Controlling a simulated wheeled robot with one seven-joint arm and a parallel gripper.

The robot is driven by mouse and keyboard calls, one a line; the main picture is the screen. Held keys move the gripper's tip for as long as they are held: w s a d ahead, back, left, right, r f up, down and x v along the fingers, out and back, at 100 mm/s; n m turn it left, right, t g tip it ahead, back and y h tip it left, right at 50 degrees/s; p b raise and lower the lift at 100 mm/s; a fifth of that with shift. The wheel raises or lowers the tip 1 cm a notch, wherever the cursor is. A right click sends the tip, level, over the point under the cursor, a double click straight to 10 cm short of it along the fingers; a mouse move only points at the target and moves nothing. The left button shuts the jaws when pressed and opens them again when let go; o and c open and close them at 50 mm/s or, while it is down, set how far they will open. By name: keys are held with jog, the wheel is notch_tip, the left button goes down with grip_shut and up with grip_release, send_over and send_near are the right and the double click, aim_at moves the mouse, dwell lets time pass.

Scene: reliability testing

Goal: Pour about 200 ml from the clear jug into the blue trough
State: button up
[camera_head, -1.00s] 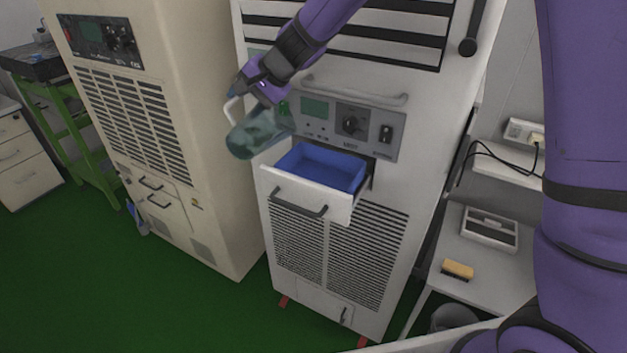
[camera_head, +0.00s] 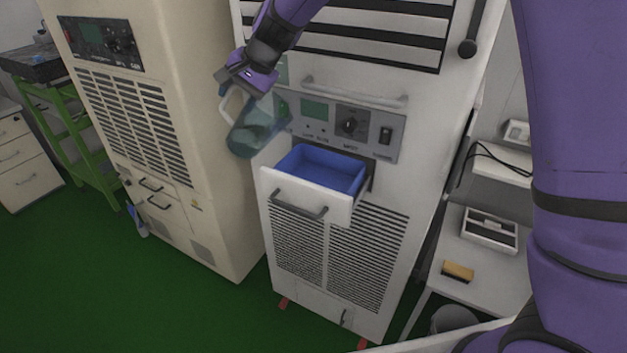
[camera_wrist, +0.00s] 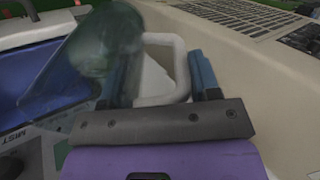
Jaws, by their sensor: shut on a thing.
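The clear jug (camera_head: 257,128) is greenish and see-through, with a white handle (camera_head: 232,103). It hangs in the air in front of the white cabinet, up and left of the blue trough (camera_head: 320,170). It is tilted a little, and liquid seems to show inside, though its level is unclear. My gripper (camera_head: 240,88) is shut on the jug's handle. The wrist view shows the jug (camera_wrist: 95,55) beside the fingers (camera_wrist: 165,80), with the white handle (camera_wrist: 180,60) between them. The trough sits in the pulled-out white drawer and also shows in the wrist view (camera_wrist: 50,85).
The drawer front (camera_head: 308,198) has a dark handle. The cabinet's control panel (camera_head: 350,125) is just behind and right of the jug. A beige cabinet (camera_head: 215,180) stands at the left. A side table (camera_head: 485,265) at the right bears a yellow brush (camera_head: 457,271).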

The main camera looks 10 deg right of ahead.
aim_at(225, 101)
jog(key=shift+w+a+f+g+h+b, duration=0.15)
jog(key=shift+w+a+f+g+h, duration=0.1)
jog(key=shift+a+h, duration=0.3)
jog(key=shift+w+a+f+g+h+b, duration=0.15)
jog(key=shift+w+a+f+g+h, duration=0.1)
jog(key=shift+a+h, duration=0.25)
jog(key=shift+w+a+f+g+h+b, duration=0.15)
jog(key=shift+w+a+f+g+h, duration=0.1)
jog(key=shift+a+h, duration=0.3)
jog(key=shift+w+a+f+g+h+b, duration=0.35)
jog(key=shift+a+f+h, duration=0.3)
jog(key=shift+h, duration=0.25)
jog(key=shift+w+a+f+g+h+b, duration=0.1)
jog(key=shift+a+f+g+h+b, duration=0.1)
jog(key=shift+f+h, duration=0.2)
jog(key=shift+w+a+f+g+h+b, duration=0.1)
jog(key=shift+f+h+b, duration=0.15)
jog(key=shift+h, duration=0.15)
jog(key=shift+s, duration=0.1)
